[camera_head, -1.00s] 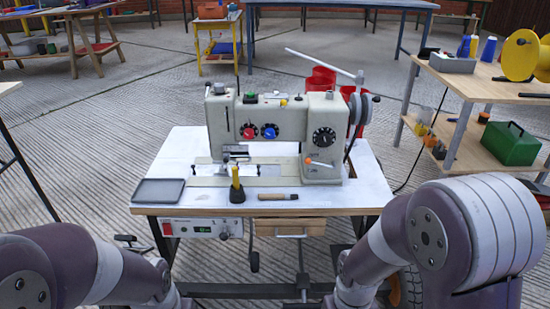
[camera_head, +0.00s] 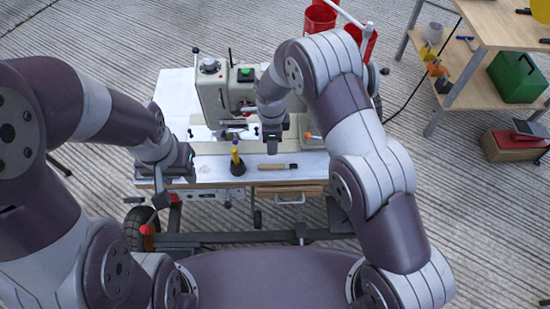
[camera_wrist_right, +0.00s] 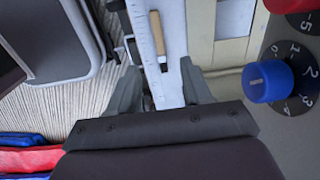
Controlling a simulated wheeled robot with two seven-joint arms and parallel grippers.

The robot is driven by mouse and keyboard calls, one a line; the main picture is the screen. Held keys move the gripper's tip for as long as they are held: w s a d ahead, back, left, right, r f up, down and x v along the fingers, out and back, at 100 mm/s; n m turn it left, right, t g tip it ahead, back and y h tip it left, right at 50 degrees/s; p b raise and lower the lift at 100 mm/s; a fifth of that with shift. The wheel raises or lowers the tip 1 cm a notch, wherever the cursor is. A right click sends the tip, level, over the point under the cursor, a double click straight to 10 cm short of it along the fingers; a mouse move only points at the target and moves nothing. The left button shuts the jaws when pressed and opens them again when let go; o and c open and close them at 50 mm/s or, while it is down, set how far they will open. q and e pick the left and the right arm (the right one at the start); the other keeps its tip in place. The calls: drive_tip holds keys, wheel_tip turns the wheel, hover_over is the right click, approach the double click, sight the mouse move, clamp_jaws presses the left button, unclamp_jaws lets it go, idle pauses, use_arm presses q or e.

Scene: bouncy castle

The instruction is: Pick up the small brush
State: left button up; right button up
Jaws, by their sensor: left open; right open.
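The small brush (camera_head: 277,166), with a light wooden handle and a dark end, lies flat near the front edge of the white sewing table (camera_head: 312,164). My right gripper (camera_head: 272,146) is above the table, just behind and above the brush in the head view. In the right wrist view the brush (camera_wrist_right: 158,40) shows beyond and between the two spread fingers (camera_wrist_right: 160,90), which are open and apart from it. My left gripper (camera_head: 168,177) is over the table's left front corner, open as far as it shows and holding nothing visible.
A sewing machine (camera_head: 222,95) stands close behind my right gripper; its blue knob (camera_wrist_right: 268,82) is right of the fingers in the wrist view. A yellow-handled tool in a black base (camera_head: 237,166) stands left of the brush. A wooden shelf with a green box (camera_head: 518,75) is at right.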

drive_tip(key=b, duration=0.2)
hover_over(272, 166)
drive_tip(key=f, duration=0.6)
drive_tip(key=shift+w+f, duration=0.2)
drive_tip(key=shift+w, duration=0.05)
drive_tip(key=f+b, duration=0.1)
drive_tip(key=f, duration=0.5)
drive_tip(key=shift+s+f, duration=0.15)
drive_tip(key=shift+s, duration=0.05)
clamp_jaws()
